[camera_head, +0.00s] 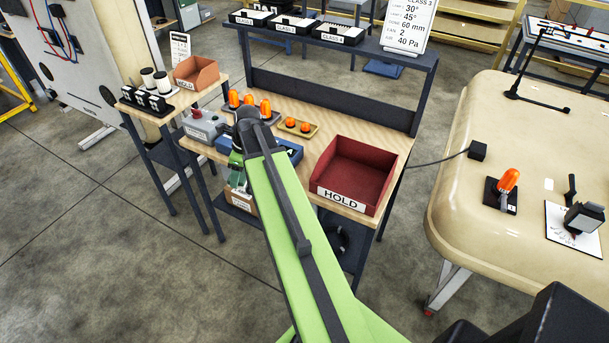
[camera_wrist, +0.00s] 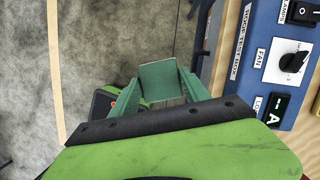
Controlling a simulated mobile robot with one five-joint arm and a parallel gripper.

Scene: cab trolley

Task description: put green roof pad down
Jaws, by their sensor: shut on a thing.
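The green roof pad (camera_wrist: 162,80) is a flat, dull green piece between the two green fingers of my gripper (camera_wrist: 160,92) in the wrist view. My gripper is shut on it, with bare floor showing beyond the pad. In the head view my arm reaches to the front edge of the wooden bench (camera_head: 318,115). My gripper (camera_head: 237,172) hangs there, partly hidden by the arm, left of the blue test box (camera_head: 288,152). In the wrist view the blue test box (camera_wrist: 270,75), with its switches, lies to the right, apart from the pad.
A red HOLD bin (camera_head: 350,178) stands at the bench's right. Trays of orange lamps (camera_head: 298,127) sit behind the test box. A grey box (camera_head: 203,125) is at the left. A labelled box (camera_head: 243,203) is below the bench top. Floor at left is clear.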

